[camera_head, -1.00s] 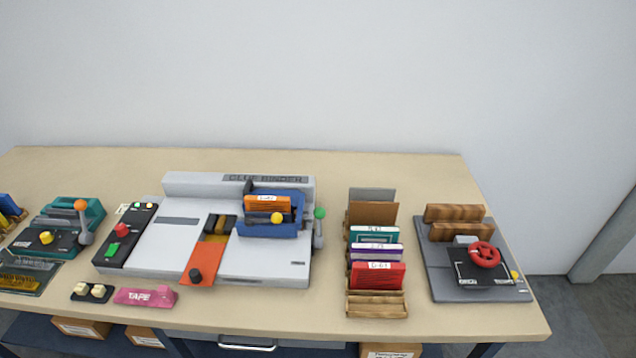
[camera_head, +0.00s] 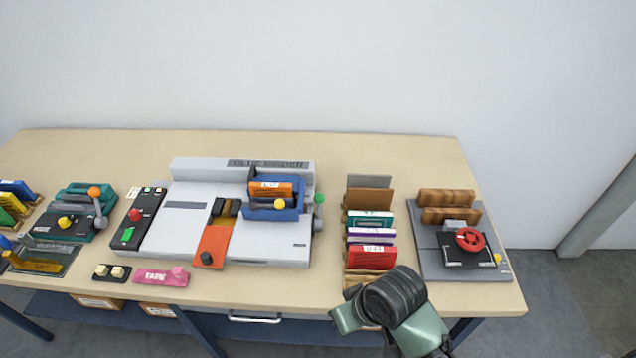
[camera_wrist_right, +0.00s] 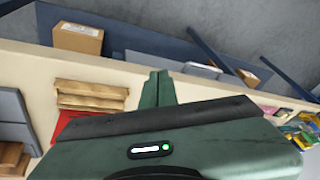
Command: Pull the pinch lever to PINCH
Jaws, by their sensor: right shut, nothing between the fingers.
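The grey glue binder (camera_head: 275,249) lies on the bench. A lever with a green knob (camera_head: 319,198) stands upright at its right side; any PINCH lettering is too small to read. The blue clamp carriage (camera_head: 287,213) on the binder has a yellow knob and holds an orange book block (camera_head: 270,189). My right gripper (camera_head: 345,318) is low at the bench's front edge, right of and nearer than the green-knobbed lever, and apart from it. In the right wrist view its fingers (camera_wrist_right: 157,86) are shut together and empty. My left gripper is not in view.
A wooden rack with several books (camera_head: 372,257) stands right of the binder, close behind my right gripper. A grey press with a red wheel (camera_head: 470,239) is farther right. A teal machine with an orange-knobbed lever (camera_head: 95,193) is at left. The bench behind is clear.

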